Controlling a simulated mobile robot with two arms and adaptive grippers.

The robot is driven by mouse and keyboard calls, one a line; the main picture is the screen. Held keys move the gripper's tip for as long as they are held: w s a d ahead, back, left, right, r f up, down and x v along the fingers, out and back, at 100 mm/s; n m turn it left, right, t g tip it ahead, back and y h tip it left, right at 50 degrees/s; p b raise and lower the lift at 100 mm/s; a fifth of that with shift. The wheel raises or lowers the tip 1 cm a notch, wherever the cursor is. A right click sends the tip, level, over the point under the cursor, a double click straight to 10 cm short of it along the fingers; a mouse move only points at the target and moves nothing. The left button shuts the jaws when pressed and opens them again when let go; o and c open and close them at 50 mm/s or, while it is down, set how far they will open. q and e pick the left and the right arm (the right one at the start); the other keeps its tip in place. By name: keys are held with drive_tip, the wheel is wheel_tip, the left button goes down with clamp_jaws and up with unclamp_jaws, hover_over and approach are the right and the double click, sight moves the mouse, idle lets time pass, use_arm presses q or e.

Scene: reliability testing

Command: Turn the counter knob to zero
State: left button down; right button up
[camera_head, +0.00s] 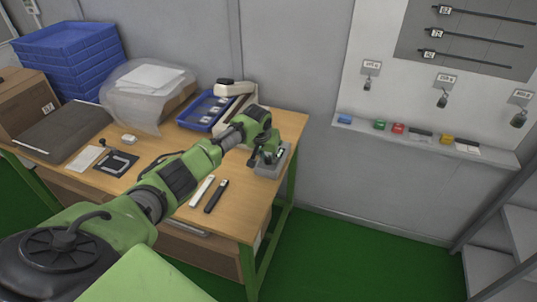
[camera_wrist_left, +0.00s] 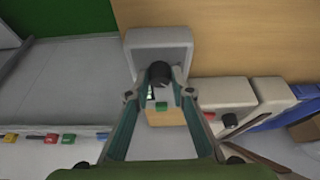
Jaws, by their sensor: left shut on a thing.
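The counter (camera_head: 270,170) is a small grey device near the right end of the wooden table. Its grey housing (camera_wrist_left: 158,40) is at the upper middle of the left wrist view. The counter's dark round knob (camera_wrist_left: 160,71) sticks out of it towards the camera. My left gripper (camera_head: 263,157) is at the counter, with its fingertips (camera_wrist_left: 161,83) on both sides of the knob, shut on it. The gripper and arm partly cover the counter in the head view. The counter's digits are not readable. My right gripper is in neither view.
The wooden table (camera_head: 238,222) carries a white and a black stick (camera_head: 216,196) left of the counter. A blue tray (camera_head: 188,122) and a beige device (camera_head: 238,92) stand behind. Stacked blue crates (camera_head: 70,58) are at the far left. A wall shelf (camera_head: 430,146) is at right.

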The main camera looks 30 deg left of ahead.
use_arm(q)
drive_tip(key=shift+a+f+m+h, duration=0.15)
drive_tip(key=shift+m+h, duration=0.25)
drive_tip(key=shift+m, duration=0.6)
drive_tip(key=m+h+b, duration=0.1)
drive_tip(key=m+b, duration=0.1)
drive_tip(key=shift+f+m, duration=0.1)
drive_tip(key=shift+m, duration=0.2)
drive_tip(key=m+h+b, duration=0.1)
drive_tip(key=m+b, duration=0.2)
drive_tip(key=b, duration=0.1)
drive_tip(key=shift+a+m, duration=0.1)
drive_tip(key=shift+m, duration=0.2)
drive_tip(key=shift+m+g+h+b, duration=0.3)
drive_tip(key=shift+m+h+b, duration=0.1)
drive_tip(key=shift+m+b, duration=0.3)
drive_tip(key=c, duration=1.8)
unclamp_jaws()
drive_tip(key=shift+r, duration=0.2)
